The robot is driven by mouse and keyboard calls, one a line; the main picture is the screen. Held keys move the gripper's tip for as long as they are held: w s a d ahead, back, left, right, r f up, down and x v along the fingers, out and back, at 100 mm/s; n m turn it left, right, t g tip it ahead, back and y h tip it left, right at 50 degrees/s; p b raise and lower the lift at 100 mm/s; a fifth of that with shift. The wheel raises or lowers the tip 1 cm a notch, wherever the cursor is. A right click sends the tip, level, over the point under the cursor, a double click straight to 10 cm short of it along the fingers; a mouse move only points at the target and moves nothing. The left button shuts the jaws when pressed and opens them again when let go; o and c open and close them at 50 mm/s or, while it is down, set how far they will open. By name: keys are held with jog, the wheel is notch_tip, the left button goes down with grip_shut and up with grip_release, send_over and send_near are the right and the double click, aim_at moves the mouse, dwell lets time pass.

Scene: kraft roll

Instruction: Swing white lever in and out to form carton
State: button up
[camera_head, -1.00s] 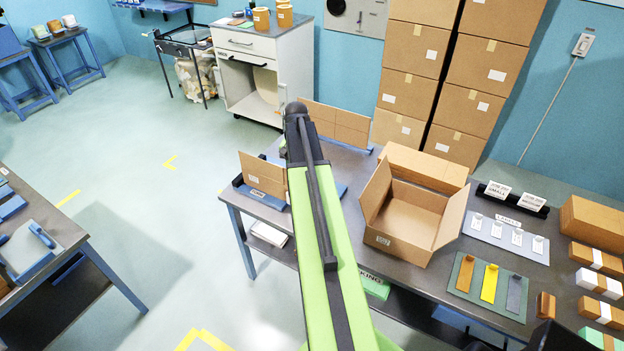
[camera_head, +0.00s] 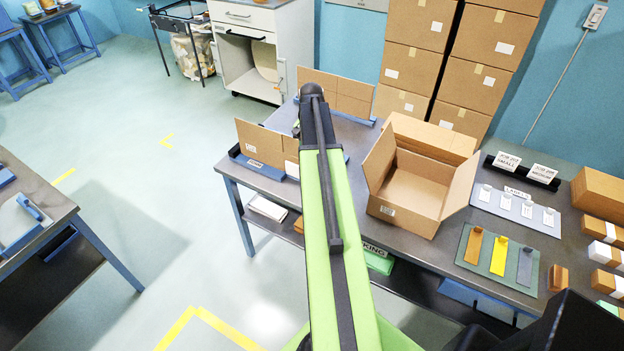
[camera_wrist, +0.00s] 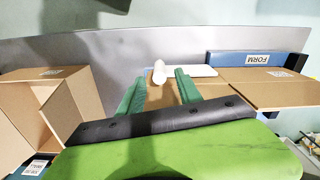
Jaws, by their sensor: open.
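The white lever (camera_wrist: 159,72) shows in the wrist view as a rounded white end beside a flat white piece. My gripper (camera_wrist: 160,83) is open, its two green fingers on either side of the lever's end; I cannot tell whether they touch it. A brown board shows between the fingers. In the head view, the cardboard (camera_head: 262,146) stands at a blue fixture (camera_head: 258,169). My arm hides the lever and my gripper there.
An open carton (camera_head: 410,190) stands on the grey table to the right of my arm, and shows at the left in the wrist view (camera_wrist: 70,100). Coloured strips (camera_head: 498,256) and labels (camera_head: 515,207) lie farther right. Stacked boxes (camera_head: 430,60) stand behind.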

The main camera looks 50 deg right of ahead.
notch_tip(320, 180, down, 7)
jog(key=b, duration=0.5)
jog(key=shift+r, duration=0.2)
grip_shut()
dwell(0.8)
